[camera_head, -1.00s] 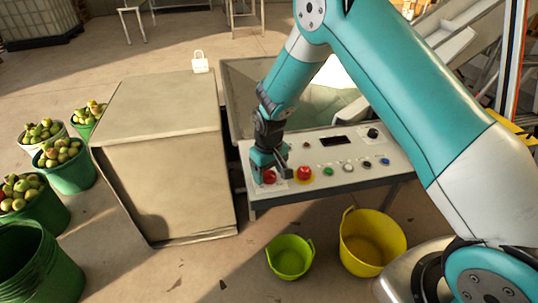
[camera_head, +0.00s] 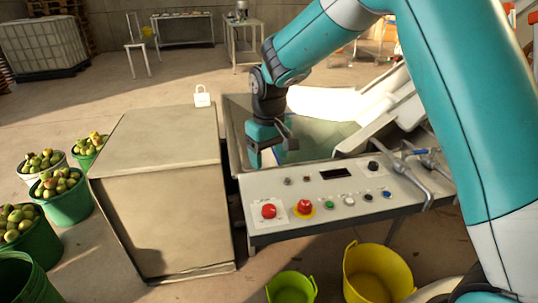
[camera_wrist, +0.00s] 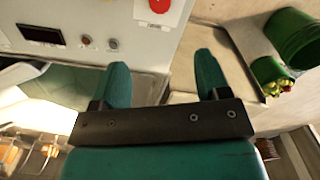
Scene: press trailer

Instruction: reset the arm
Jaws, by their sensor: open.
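My gripper (camera_head: 272,158) hangs above the near left part of the press basin, behind the control panel (camera_head: 262,222). It is empty, and in the wrist view its two teal fingers (camera_wrist: 162,82) stand apart. The panel's red knob (camera_head: 269,211) and red mushroom button on a yellow ring (camera_head: 305,207) are in the head view, clear of my gripper. A red control (camera_wrist: 159,5) also shows at the top edge of the wrist view.
A beige cabinet (camera_head: 160,190) stands left of the panel, with a white padlock-shaped object (camera_head: 202,96) at its back edge. Green buckets of apples (camera_head: 66,205) line the left. A yellow bucket (camera_head: 376,275) and a lime bucket (camera_head: 291,288) stand on the floor in front.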

